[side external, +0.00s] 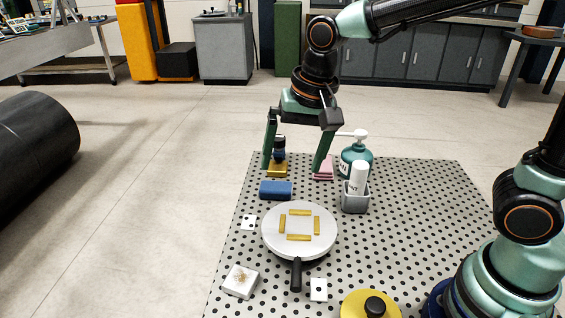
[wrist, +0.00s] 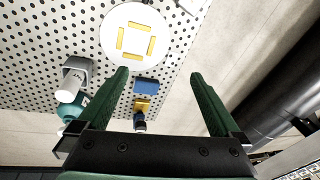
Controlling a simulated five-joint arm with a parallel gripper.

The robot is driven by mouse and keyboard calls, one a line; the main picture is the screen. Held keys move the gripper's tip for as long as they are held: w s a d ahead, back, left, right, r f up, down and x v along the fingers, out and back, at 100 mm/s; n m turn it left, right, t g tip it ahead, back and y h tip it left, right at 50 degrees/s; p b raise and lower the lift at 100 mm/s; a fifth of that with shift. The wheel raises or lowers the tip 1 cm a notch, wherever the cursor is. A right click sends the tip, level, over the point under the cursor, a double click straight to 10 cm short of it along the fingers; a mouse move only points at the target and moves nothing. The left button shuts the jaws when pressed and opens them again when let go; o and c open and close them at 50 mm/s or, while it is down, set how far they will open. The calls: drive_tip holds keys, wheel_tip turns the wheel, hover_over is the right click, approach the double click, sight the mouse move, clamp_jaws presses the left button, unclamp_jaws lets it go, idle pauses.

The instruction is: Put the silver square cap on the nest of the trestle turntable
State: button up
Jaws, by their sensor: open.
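I see no cap that is clearly silver. A gold square piece with a dark blue knob (side external: 279,152) sits at the back of the perforated board; it also shows in the wrist view (wrist: 142,104). My gripper (side external: 292,168) is open and empty, its fingers pointing down on either side of that piece in the side view, with the piece nearer the left finger. In the wrist view the fingers (wrist: 160,75) are spread wide. The turntable (side external: 299,225) is a pale round disc with a black handle. Yellow bars form a square nest on it, and the nest is empty.
A blue block (side external: 276,190) lies between the gold piece and the turntable. A teal pump bottle (side external: 346,166) and a grey holder (side external: 355,203) with a white bottle stand to the right. Pink pads (side external: 324,172) lie by the right finger. A white box (side external: 240,287) and yellow disc (side external: 352,304) are nearer.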

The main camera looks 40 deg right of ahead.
drive_tip(key=a+f+m+g, duration=0.2)
drive_tip(key=a+f+m, duration=0.4)
drive_tip(key=a+f, duration=0.55)
hover_over(240, 278)
drive_tip(key=shift+h, duration=0.4)
drive_tip(key=f, duration=0.5)
drive_tip(key=shift+w+d, duration=0.15)
drive_tip(key=shift+w, duration=0.2)
drive_tip(key=f, duration=0.2)
drive_tip(key=s+f, duration=0.1)
drive_tip(key=f, duration=0.1)
drive_tip(key=shift+f, duration=0.1)
drive_tip(key=shift+w+f, duration=0.1)
drive_tip(key=shift+f, duration=0.35)
clamp_jaws()
drive_tip(key=shift+r, duration=0.1)
